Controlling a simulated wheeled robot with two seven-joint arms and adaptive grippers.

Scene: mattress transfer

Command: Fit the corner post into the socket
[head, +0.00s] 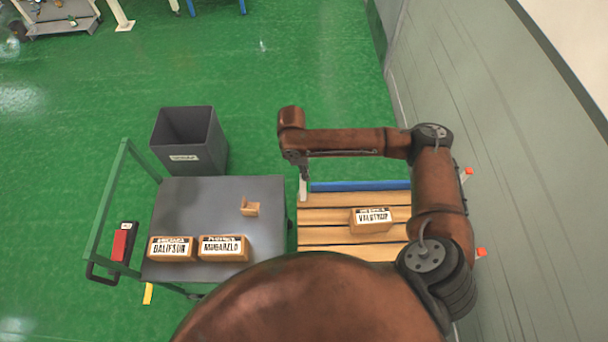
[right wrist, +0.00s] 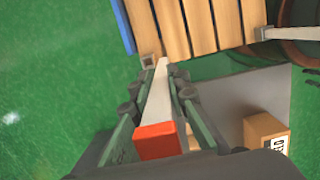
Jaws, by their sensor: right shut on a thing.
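The corner post (right wrist: 158,100), white with an orange-red end cap, is held between the fingers of my right gripper (right wrist: 160,85). In the head view the gripper (head: 302,174) points down at the far left corner of the slatted bed frame (head: 325,217), with the white post (head: 303,188) below it. In the right wrist view a small square socket (right wrist: 149,60) sits at the frame's corner. The post's far end appears just right of the socket opening, and I cannot tell whether they touch. My left gripper is out of view.
A labelled box (head: 371,220) lies on the slats. Red-capped posts (head: 481,252) stand along the frame's right side. Left is a cart (head: 220,200) with two labelled boxes (head: 224,248) and a small wooden bracket (head: 250,207). A grey bin (head: 190,150) stands behind it. A wall is at right.

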